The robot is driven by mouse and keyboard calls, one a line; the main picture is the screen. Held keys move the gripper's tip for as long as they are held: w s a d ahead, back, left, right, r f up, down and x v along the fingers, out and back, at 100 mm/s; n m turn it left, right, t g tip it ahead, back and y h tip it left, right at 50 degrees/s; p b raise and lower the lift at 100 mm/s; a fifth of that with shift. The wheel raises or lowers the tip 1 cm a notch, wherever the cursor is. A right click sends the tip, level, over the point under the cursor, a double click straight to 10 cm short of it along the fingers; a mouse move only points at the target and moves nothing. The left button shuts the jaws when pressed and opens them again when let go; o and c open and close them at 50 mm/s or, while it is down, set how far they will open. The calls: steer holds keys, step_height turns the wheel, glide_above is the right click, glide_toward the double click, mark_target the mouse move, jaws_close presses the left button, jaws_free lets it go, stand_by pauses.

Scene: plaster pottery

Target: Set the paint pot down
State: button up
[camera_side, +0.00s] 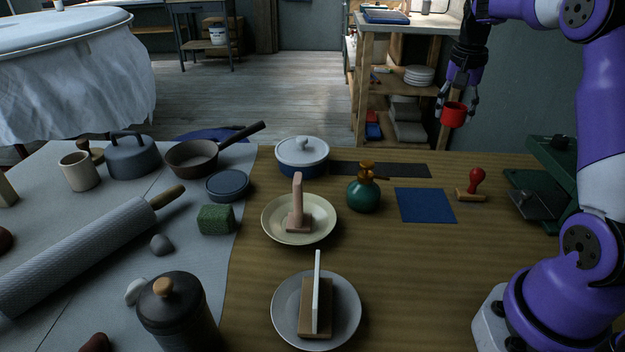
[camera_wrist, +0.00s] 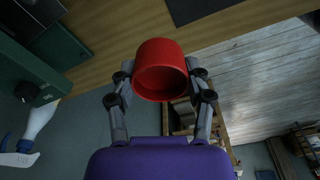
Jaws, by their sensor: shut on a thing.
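The red paint pot (camera_side: 453,115) is held in the air at the right, above and beyond the back edge of the wooden table. Nothing touches the pot from below.
A blue square mat (camera_side: 426,205) lies flat on the table (camera_side: 400,270). A red-handled stamp (camera_side: 475,184) stands to its right and a green bottle (camera_side: 364,193) to its left. A dark strip (camera_side: 380,169) lies behind. A green press-like thing (camera_side: 560,165) stands at the right edge.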

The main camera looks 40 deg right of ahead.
steer(key=shift+w+a+r, duration=0.15)
steer(key=shift+w+r, duration=0.05)
steer(key=shift+r, duration=0.4)
steer(key=shift+w+a+r, duration=0.1)
steer(key=shift+w+r, duration=0.05)
steer(key=shift+r, duration=0.4)
steer(key=w+a+n, duration=0.5)
steer(key=w+a, duration=0.3)
steer(key=a, duration=0.2)
steer(key=n+y, duration=0.2)
steer(key=n, duration=1.2)
glide_above(218, 274)
steer(key=f, duration=0.1)
steer(key=shift+t, duration=0.3)
steer(key=f, duration=1.4)
steer(key=shift+s+d+f, duration=0.1)
steer(key=shift+s+f, duration=0.1)
steer(key=shift+f, duration=0.2)
steer(key=shift+f, duration=0.15)
steer(key=o, duration=1.2)
steer(key=shift+c, duration=0.2)
